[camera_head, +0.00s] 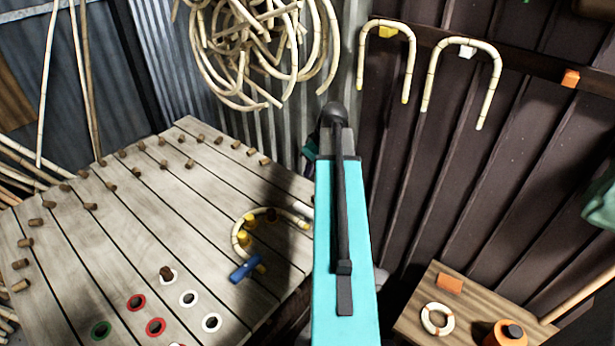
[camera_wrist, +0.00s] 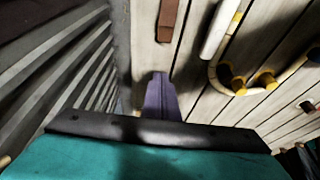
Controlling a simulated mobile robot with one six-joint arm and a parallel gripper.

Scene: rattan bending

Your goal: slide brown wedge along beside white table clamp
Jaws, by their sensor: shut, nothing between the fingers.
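The brown wedge (camera_wrist: 168,20) is a narrow reddish-brown block lying on the plank table at the top of the wrist view. The white table clamp (camera_wrist: 219,29) lies to its right, apart from it, at one end of the bent rattan cane. In the head view a small part of the white clamp (camera_head: 303,210) shows beside my arm; the wedge is hidden there. My gripper (camera_wrist: 160,76) has purple fingers, shut and empty, over the table near its edge. Its tips are a short way below the wedge in the wrist view, with a gap between them.
The bent cane (camera_head: 237,238) curves around yellow pegs (camera_head: 247,222), with a blue clamp (camera_head: 246,269) at its other end. Wooden pegs line the table (camera_head: 150,210); coloured rings lie at the front. A corrugated wall stands close behind. A small side table (camera_head: 470,315) is at right.

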